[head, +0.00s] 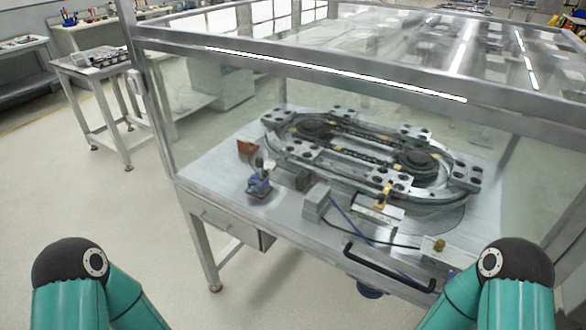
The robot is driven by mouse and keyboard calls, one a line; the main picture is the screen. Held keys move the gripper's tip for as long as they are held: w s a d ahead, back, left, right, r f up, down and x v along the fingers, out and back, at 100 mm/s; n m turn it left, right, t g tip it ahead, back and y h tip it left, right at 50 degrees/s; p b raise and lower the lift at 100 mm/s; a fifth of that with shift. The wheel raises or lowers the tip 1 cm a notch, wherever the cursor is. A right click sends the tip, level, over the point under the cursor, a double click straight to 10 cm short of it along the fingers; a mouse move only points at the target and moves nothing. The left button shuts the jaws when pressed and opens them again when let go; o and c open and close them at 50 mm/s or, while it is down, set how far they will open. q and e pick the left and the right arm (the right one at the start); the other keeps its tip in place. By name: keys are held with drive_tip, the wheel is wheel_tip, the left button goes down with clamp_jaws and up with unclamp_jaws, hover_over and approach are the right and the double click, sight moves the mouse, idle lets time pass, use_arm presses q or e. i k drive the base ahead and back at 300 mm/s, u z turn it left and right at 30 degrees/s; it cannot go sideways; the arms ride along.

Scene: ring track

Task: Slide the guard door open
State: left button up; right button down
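The guard enclosure is a metal frame (300,68) with clear panels around a ring track (360,160) on a metal table. A black bar handle (388,270) sits low on the front side, right of centre, and appears to belong to the clear guard door. The door's edges are hard to make out, so I cannot tell how far open or shut it stands. Only the teal and black upper parts of my two arms show at the bottom corners. Neither gripper is in view, and nothing is seen touching the handle.
Inside are a blue vise-like device (259,185), a brown block (247,147) and a grey box (316,202). A drawer (232,228) hangs under the table's left front. A side table (100,65) stands at the back left. The floor (100,200) at left is clear.

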sight(574, 140)
drive_tip(key=u, duration=0.75)
drive_tip(key=i, duration=0.15)
drive_tip(key=z, duration=1.65)
drive_tip(key=k, duration=1.6)
drive_tip(key=u, duration=0.4)
drive_tip(key=i, duration=1)
